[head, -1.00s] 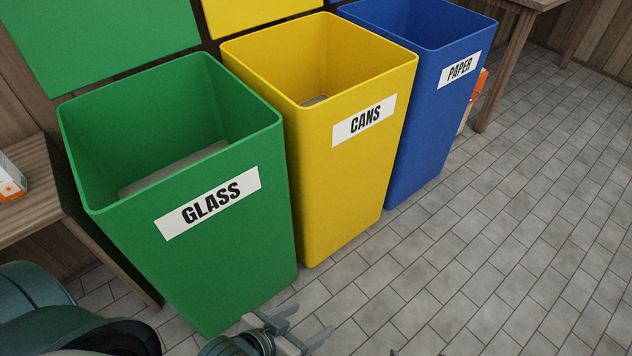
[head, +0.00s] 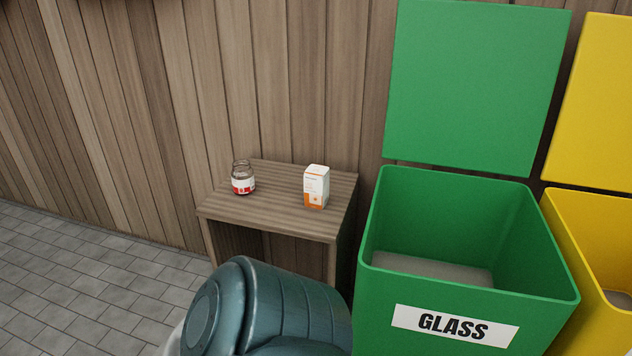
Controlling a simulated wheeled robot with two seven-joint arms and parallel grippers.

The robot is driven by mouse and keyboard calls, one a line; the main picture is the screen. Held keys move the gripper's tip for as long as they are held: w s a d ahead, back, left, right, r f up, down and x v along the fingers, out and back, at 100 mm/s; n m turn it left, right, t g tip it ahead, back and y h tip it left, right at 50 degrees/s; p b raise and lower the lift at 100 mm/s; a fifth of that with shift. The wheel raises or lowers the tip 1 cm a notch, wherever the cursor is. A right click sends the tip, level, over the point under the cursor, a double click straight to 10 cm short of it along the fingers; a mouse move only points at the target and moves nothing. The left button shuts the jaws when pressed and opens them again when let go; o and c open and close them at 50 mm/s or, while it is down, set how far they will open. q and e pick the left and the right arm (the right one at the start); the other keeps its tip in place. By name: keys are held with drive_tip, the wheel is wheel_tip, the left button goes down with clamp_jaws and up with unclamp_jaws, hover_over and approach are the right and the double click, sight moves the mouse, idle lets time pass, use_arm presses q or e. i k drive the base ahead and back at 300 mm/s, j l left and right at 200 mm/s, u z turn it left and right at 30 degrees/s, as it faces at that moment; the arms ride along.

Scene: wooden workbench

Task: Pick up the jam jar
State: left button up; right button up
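The jam jar (head: 243,179) is a small clear glass jar with a red and white label. It stands upright on the left part of a small wooden table (head: 275,210) against the wall. It looks open at the top, and I cannot tell what is in it. Neither of my grippers is in view now. Only a dark teal part of my own arm shows at the bottom, in front of the table.
A white and orange box (head: 316,186) stands on the table to the right of the jar. An open green GLASS bin (head: 453,318) stands right of the table, with a yellow bin (head: 595,245) beyond it. Tiled floor (head: 80,280) is clear at left.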

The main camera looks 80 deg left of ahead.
sight(242, 174)
drive_tip(key=u, duration=2.85)
drive_tip(key=z, duration=0.5)
drive_tip(key=i+j+z, duration=0.1)
drive_tip(key=j+z, duration=0.15)
drive_tip(key=i+j+z, duration=0.1)
drive_tip(key=j+z, duration=0.35)
drive_tip(key=j, duration=0.25)
drive_tip(key=i+j, duration=0.1)
drive_tip(key=j, duration=0.45)
drive_tip(key=i+j+z, duration=0.15)
drive_tip(key=j, duration=0.9)
drive_tip(key=i+z, duration=0.05)
